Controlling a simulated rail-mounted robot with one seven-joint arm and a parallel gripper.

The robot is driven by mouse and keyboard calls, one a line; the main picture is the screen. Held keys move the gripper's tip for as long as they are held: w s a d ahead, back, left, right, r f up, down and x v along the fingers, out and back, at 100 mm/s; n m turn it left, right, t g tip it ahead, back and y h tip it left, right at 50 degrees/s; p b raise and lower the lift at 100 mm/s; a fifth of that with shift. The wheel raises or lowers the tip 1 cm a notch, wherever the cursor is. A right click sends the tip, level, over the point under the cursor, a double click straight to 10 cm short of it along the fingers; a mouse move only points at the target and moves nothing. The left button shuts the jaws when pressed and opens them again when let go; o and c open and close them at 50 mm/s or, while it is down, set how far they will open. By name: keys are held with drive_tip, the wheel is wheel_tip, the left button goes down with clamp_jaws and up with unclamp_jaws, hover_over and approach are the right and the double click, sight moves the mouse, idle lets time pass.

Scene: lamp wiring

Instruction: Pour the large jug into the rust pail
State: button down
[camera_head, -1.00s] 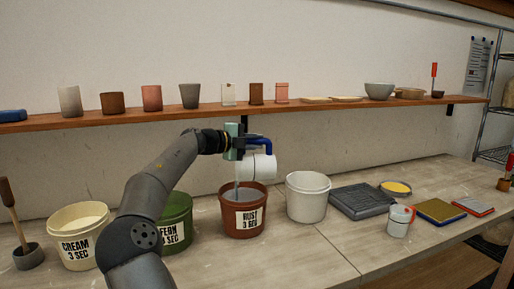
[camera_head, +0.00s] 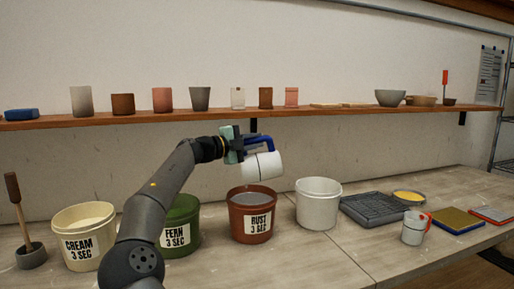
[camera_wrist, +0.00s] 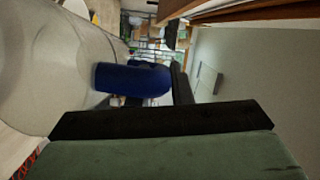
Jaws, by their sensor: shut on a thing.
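The large white jug (camera_head: 263,166) with its blue handle (camera_head: 257,141) hangs tipped on its side above the rust pail, clear of the rim. My gripper (camera_head: 240,147) is shut on the blue handle. In the wrist view, the pale jug body (camera_wrist: 50,60) fills the left, and the blue handle (camera_wrist: 130,78) runs to my dark finger pads. The rust pail (camera_head: 252,222), labelled "RUST 3 SEC", stands upright on the bench with grey liquid inside. No stream shows between jug and pail. The inside of the jug is hidden.
The fern pail (camera_head: 180,215) and cream pail (camera_head: 85,240) stand left, partly behind my arm. A white bucket (camera_head: 318,205) stands close right of the rust pail. A grey tray (camera_head: 375,208) and small jug (camera_head: 414,229) lie farther right. A shelf of cups (camera_head: 200,113) runs behind.

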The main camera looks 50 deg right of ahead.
drive_tip(key=shift+w+a+r+n+g+h+b, duration=0.1)
drive_tip(key=shift+w+a+n+g+h+b, duration=0.3)
drive_tip(key=shift+w+a+h+b, duration=1.5)
drive_tip(key=shift+s+d+r+y+b, duration=0.1)
drive_tip(key=shift+s+d+y+b, duration=0.5)
drive_tip(key=shift+b, duration=0.25)
idle(0.8)
